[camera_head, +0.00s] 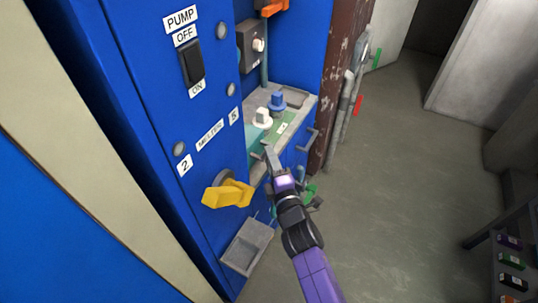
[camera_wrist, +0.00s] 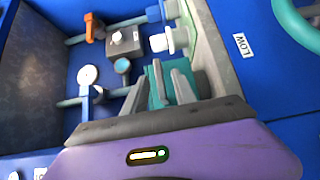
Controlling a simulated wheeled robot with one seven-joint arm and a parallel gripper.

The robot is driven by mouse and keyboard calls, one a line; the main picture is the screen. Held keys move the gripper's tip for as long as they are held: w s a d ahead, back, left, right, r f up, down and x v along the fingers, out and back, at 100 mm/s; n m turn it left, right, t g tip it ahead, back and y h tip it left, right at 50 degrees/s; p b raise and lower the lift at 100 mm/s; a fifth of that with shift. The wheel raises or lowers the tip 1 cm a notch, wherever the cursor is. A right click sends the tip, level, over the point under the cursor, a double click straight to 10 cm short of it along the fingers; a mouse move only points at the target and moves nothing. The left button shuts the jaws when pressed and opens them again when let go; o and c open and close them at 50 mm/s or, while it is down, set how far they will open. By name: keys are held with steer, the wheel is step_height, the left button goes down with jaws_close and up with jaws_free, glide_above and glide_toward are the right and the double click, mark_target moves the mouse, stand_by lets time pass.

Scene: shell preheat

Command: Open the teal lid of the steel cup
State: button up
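My gripper (camera_head: 270,151) reaches in from the lower right to the front edge of the grey counter in the blue cabinet. In the wrist view its two grey fingers (camera_wrist: 169,78) stand a little apart, with nothing clearly held. A teal flat piece (camera_wrist: 153,90) shows behind and beside the fingers; it also shows beside the white knob in the head view (camera_head: 254,136). A small round grey thing with a teal face (camera_wrist: 122,66) sits deeper in the recess, apart from the fingers. I cannot tell which of these is the cup's lid. No steel cup body shows clearly.
A white knob (camera_head: 262,117) and a blue knob (camera_head: 277,100) stand on the counter behind my gripper. A yellow handle (camera_head: 228,193) juts out on the left. A grey tray (camera_head: 247,245) hangs low. Open floor (camera_head: 410,180) lies to the right.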

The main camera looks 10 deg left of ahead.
steer(key=shift+b+x, duration=0.3)
steer(key=shift+x, duration=1.1)
jaws_close()
stand_by(0.4)
